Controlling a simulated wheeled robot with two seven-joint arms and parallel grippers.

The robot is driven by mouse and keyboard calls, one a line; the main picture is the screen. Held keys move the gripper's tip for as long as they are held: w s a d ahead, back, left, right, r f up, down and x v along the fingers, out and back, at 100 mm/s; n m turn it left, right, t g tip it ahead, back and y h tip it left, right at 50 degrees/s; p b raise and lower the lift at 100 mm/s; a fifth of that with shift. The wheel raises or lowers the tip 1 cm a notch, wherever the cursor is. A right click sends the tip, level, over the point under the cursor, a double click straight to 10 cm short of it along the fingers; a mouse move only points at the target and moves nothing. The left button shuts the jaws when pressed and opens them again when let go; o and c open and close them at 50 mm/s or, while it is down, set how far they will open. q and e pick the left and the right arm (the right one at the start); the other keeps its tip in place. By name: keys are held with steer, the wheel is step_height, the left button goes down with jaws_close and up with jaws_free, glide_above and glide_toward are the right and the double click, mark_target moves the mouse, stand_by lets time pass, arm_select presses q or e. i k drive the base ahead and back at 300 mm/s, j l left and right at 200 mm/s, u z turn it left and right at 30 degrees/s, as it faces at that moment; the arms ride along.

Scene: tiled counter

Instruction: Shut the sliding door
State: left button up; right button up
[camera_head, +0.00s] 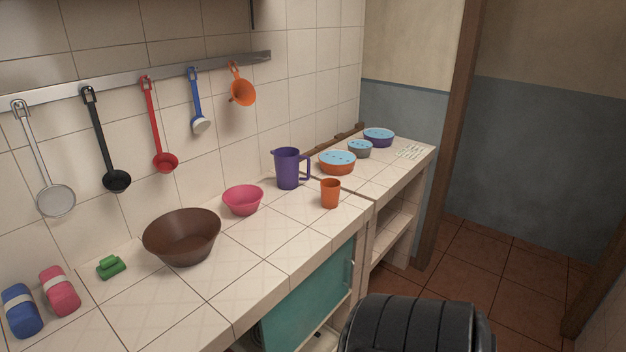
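The sliding door is most likely the teal panel (308,297) in the front of the tiled counter (235,308), below its top. A small pale upright handle (350,276) shows near the panel's right edge. A dark gap shows at the panel's lower left, at the bottom of the picture. The lower part of the cabinet front is cut off or hidden, so I cannot tell how wide the opening is. Neither of my grippers is in view.
A black ribbed part of mine fills the bottom right of centre. On the counter stand a brown bowl (182,240), a pink bowl (242,202), a purple jug (287,170) and an orange cup (330,194). Brown floor (480,275) is clear at right, beyond a wooden post (452,130).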

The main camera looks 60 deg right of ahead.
mark_target(287, 326)
steer(key=z, duration=2.05)
